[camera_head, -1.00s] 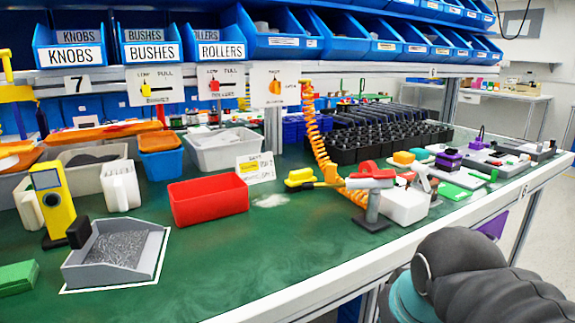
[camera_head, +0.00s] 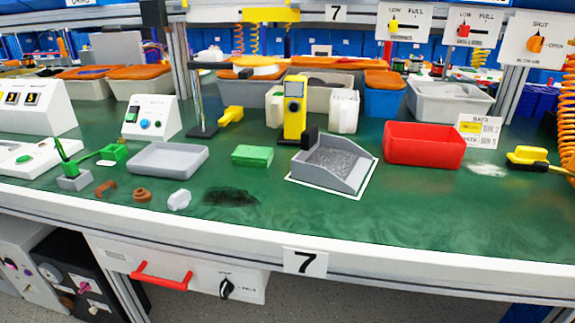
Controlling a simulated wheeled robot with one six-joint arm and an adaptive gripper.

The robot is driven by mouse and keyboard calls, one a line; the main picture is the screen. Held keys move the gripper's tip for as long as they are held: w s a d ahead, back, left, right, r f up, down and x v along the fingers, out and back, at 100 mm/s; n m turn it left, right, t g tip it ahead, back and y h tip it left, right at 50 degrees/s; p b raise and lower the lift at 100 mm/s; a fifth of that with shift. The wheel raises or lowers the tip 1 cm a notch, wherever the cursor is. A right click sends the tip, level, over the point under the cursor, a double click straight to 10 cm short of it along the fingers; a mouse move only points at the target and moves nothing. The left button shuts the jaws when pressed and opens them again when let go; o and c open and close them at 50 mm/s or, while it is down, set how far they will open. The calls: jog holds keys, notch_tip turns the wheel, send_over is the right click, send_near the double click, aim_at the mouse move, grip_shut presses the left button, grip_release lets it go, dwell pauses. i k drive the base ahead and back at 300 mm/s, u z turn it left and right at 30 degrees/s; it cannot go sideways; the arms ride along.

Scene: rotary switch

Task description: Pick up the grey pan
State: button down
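Two grey vessels stand on the green bench top, and I cannot tell which one is called the pan. One is a scoop-shaped grey pan (camera_head: 334,164) with a low front and grey grainy matter in it. It sits inside a white outline, with a black block at its back left corner. The other is a shallow, empty grey tray (camera_head: 168,160) with rounded corners, farther left. My gripper is not in view, so neither vessel shows a hold on it.
A green block (camera_head: 253,155) lies between the two vessels. A yellow device (camera_head: 294,108) stands behind the scoop-shaped pan and a red bin (camera_head: 424,144) to its right. Small brown pieces (camera_head: 141,195) and a white piece (camera_head: 179,199) lie near the front edge. The right front is clear.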

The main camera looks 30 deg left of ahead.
aim_at(332, 162)
jog(key=u, duration=0.4)
jog(key=k, duration=0.3)
jog(key=u, duration=0.7)
jog(key=i, duration=0.5)
